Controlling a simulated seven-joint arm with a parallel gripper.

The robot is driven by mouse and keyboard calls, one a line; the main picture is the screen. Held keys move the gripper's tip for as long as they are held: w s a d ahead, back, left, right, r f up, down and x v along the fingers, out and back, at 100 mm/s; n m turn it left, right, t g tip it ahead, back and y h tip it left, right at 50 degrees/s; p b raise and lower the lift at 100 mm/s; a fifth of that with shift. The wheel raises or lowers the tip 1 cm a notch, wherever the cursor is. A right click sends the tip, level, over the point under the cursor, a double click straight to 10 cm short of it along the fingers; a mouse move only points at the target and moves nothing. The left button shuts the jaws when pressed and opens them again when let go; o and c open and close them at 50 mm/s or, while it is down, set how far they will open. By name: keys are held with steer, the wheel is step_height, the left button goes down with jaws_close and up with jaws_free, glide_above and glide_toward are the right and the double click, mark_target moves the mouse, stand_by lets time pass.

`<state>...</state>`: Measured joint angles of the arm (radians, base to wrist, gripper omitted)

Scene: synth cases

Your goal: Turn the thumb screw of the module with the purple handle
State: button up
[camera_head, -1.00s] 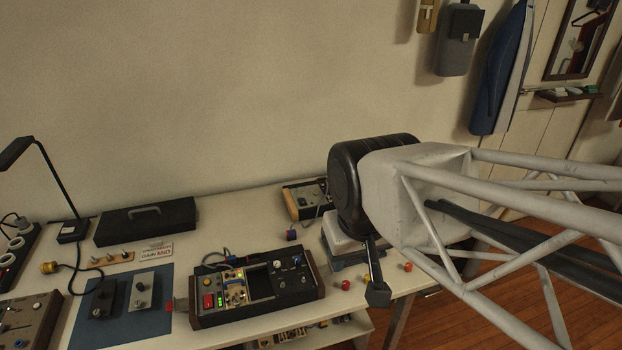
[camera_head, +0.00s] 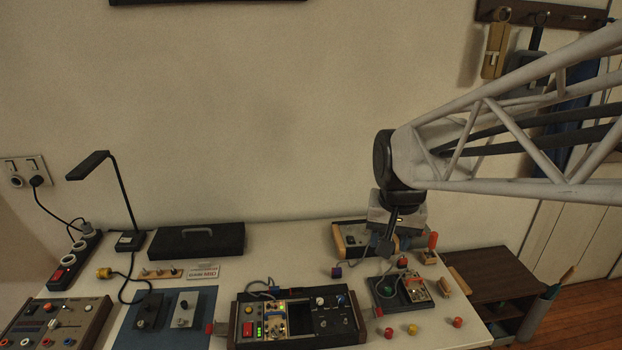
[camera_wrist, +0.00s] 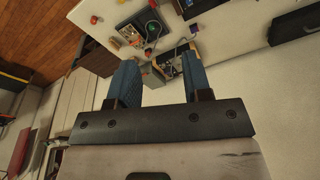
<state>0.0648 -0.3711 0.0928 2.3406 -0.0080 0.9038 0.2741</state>
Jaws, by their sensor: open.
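My gripper (camera_head: 392,243) hangs over the back right of the bench, its jaws pointing down in the head view. In the wrist view its two blue fingers (camera_wrist: 160,75) are spread with nothing held between them. A rack (camera_head: 342,322) with small modules, knobs and lit buttons stands at the front, left of my gripper. A dark module (camera_head: 148,310) and a grey module (camera_head: 184,309) lie on a blue mat further left. I cannot make out a purple handle on any module, nor which thumb screw belongs to it.
An instrument with a wooden end (camera_head: 338,240) stands by the wall near my gripper. An open dark tray (camera_head: 384,303) with a green item lies in front of it. Several small coloured knobs are scattered nearby. A black case (camera_head: 197,241) and a lamp (camera_head: 121,190) stand at the back left.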

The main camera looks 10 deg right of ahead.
steer(key=w+d+f+m+g, duration=0.1)
steer(key=w+d+f+m, duration=0.25)
steer(key=w, duration=0.75)
steer(key=w+d+f+m, duration=0.2)
steer(key=w+d+f, duration=0.2)
steer(key=w, duration=0.7)
steer(key=w+d+f+m, duration=0.1)
steer(key=w+d+f, duration=0.2)
steer(key=w+f, duration=0.2)
steer(key=w+d+f+m, duration=0.2)
steer(key=w+d+f, duration=0.1)
steer(key=w+f, duration=0.3)
steer(key=w+d+f+m+g, duration=0.1)
steer(key=w+d+f+m, duration=0.1)
steer(key=w+f, duration=0.4)
steer(key=shift+d+f+m, duration=0.1)
steer(key=shift+d+m, duration=0.15)
steer(key=shift+d, duration=0.45)
steer(key=shift+w+d+f, duration=0.2)
steer(key=shift+f, duration=0.2)
steer(key=shift+f, duration=3.9)
